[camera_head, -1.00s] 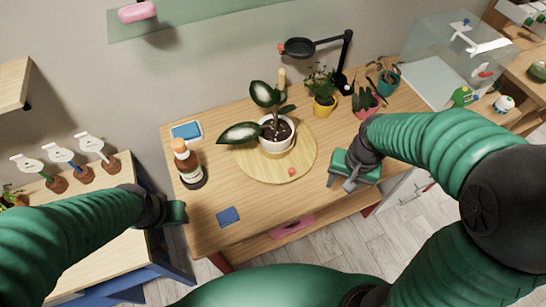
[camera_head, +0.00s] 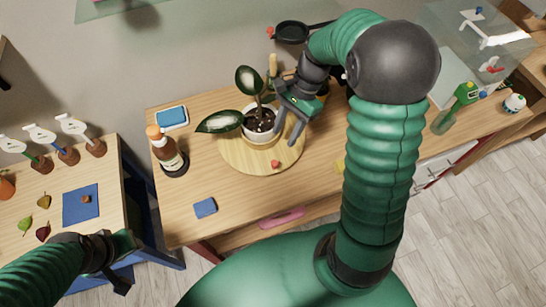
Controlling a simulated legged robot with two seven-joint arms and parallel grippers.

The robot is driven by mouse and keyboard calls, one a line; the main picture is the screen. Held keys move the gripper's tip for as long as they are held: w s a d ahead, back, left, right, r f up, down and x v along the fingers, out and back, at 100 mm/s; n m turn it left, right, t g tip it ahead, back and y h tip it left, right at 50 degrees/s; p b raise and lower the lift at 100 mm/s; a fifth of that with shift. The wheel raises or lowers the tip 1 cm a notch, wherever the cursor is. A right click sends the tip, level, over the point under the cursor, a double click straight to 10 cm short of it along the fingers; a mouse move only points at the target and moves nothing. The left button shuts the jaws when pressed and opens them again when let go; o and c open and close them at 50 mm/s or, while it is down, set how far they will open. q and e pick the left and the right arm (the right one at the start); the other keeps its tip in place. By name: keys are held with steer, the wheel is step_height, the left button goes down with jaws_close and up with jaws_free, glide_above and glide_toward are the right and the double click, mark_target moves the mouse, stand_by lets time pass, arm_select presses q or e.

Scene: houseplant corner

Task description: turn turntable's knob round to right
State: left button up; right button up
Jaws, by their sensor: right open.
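The turntable (camera_head: 236,160) is a round pale wooden disc on the table. A small red knob (camera_head: 275,164) sits near its front edge. A white pot (camera_head: 252,136) with a large-leaved plant (camera_head: 220,122) stands on the disc. My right gripper (camera_head: 287,136) is open above the disc's right side, fingers pointing down beside the pot, behind and right of the red knob and apart from it. A beige upright peg (camera_head: 272,65) shows behind the plant; its base is hidden. My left gripper (camera_head: 124,263) is open and empty at the lower left, away from the turntable.
A black lamp (camera_head: 291,31) is behind. My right arm hides the plants at right. The table's front left is mostly clear.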

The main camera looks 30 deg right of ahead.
glide_toward(275, 162)
steer(key=a+f, duration=0.1)
steer(key=a, duration=0.1)
steer(key=f, duration=0.6)
steer(key=shift+s+a+f, duration=0.1)
steer(key=shift+s+f, duration=0.15)
steer(key=shift+f, duration=0.1)
steer(key=shift+a+f, duration=0.1)
steer(key=shift+f, duration=0.05)
steer(key=shift+a, duration=0.6)
steer(key=shift+c, duration=1.4)
steer(key=shift+d, duration=0.1)
steer(key=c, duration=0.5)
arm_select(q)
steer(key=shift+d, duration=0.3)
arm_select(e)
steer(key=shift+d, duration=0.25)
jaws_close()
arm_select(q)
steer(key=shift+a, duration=0.1)
arm_select(e)
steer(key=shift+a, duration=0.1)
